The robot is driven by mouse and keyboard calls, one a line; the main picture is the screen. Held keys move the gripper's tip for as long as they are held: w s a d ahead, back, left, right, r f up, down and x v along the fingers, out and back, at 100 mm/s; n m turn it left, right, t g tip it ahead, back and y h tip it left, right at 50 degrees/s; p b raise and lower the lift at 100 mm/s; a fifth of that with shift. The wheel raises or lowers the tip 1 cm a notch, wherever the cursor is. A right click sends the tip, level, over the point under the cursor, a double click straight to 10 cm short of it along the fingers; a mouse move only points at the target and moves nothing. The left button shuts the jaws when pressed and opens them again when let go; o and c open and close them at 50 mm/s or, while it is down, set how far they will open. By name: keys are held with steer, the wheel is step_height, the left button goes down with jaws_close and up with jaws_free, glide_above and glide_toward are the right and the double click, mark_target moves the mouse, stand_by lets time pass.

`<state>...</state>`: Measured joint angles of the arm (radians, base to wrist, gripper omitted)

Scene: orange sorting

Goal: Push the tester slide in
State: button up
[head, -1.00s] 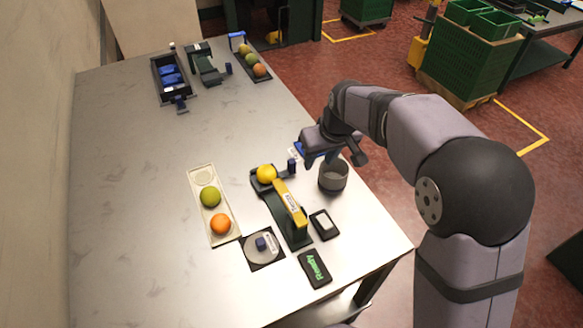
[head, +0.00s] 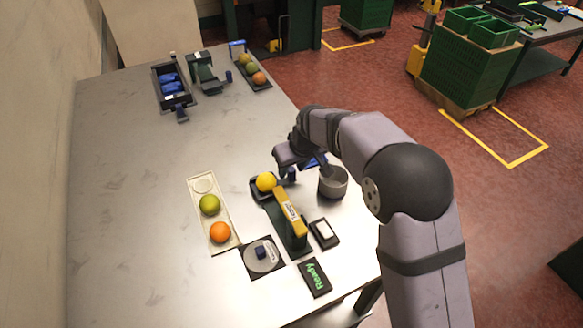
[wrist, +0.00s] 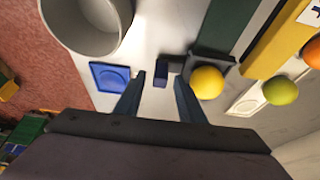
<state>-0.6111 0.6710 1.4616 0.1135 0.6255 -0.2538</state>
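The tester (head: 290,222) has a dark green body and a yellow top arm. Its dark slide (head: 256,196) sticks out at the tester's far end, with a yellow fruit (head: 266,182) resting on it. The slide's dark blue handle (head: 292,173) stands on the right of the fruit. My gripper (wrist: 160,92) is open and empty. In the wrist view the handle (wrist: 161,71) shows between and just beyond the fingertips, and I cannot tell whether they touch it. In the head view my wrist partly hides the fingers.
A grey cup (head: 332,183) and a blue square pad (wrist: 110,77) are close by. A pale tray (head: 226,246) holds a green and an orange fruit. A display (head: 315,278) reads "Ready". The table's left side is clear.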

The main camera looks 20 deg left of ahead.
steer(key=shift+x, duration=0.75)
steer(key=shift+c, duration=0.2)
jaws_close()
steer(key=shift+s+d+b, duration=1.4)
steer(key=shift+s+d, duration=2.35)
steer(key=shift+d, duration=0.05)
steer(key=shift+c, duration=1.6)
jaws_free()
steer(key=shift+f, duration=0.1)
steer(key=o, duration=0.4)
steer(key=shift+s+d, duration=0.1)
steer(key=shift+s, duration=0.05)
steer(key=shift+c, duration=0.2)
